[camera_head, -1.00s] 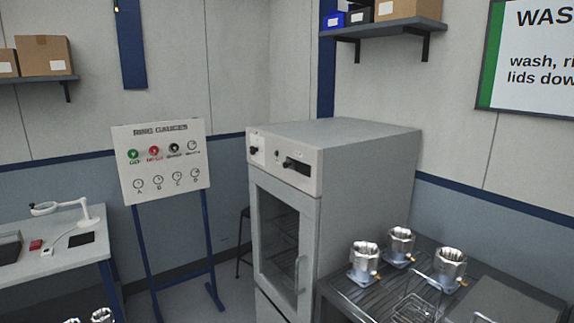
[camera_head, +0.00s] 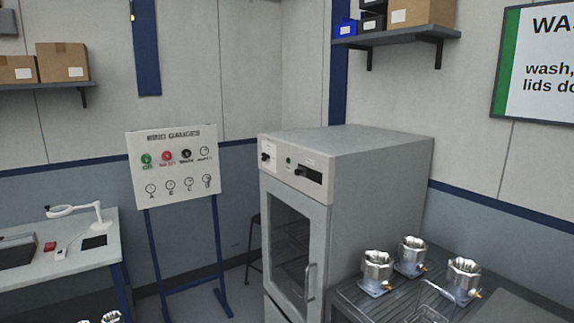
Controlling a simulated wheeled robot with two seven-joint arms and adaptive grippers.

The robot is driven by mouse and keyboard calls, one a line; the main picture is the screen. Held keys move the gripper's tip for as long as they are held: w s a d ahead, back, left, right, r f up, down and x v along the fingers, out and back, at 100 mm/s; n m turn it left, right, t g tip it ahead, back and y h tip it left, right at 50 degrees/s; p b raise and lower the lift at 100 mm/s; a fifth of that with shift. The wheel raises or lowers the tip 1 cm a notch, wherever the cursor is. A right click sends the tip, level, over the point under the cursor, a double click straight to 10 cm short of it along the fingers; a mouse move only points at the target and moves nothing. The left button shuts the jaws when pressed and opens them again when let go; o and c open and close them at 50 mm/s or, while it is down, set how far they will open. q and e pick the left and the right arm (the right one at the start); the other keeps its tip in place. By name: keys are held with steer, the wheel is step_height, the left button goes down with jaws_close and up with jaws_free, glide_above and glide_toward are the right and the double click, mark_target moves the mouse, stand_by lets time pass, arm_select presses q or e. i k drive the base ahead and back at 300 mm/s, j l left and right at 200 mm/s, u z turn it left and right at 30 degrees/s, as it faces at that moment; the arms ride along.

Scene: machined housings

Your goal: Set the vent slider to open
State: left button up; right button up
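A tall grey oven-like cabinet (camera_head: 375,185) stands in the middle right of the head view. Its white control panel (camera_head: 283,163) sits above a glass door with a vertical handle. A dark slot with a small black slider (camera_head: 301,172) is on the right part of the panel; I take it for the vent slider. The slider is at the left end of the slot. A black knob (camera_head: 266,157) and a small round dark fitting are to its left. The slider's markings are too small to read. Neither gripper is in view.
A bench (camera_head: 345,299) with several metal housings (camera_head: 378,268) stands right of the cabinet. A ring gauge board (camera_head: 177,168) on blue legs stands to its left. A table (camera_head: 75,260) with a magnifier lamp is at far left. A wall shelf (camera_head: 398,37) hangs above.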

mark_target(303, 171)
steer(key=i+j+z, duration=0.1)
steer(key=i+j, duration=0.65)
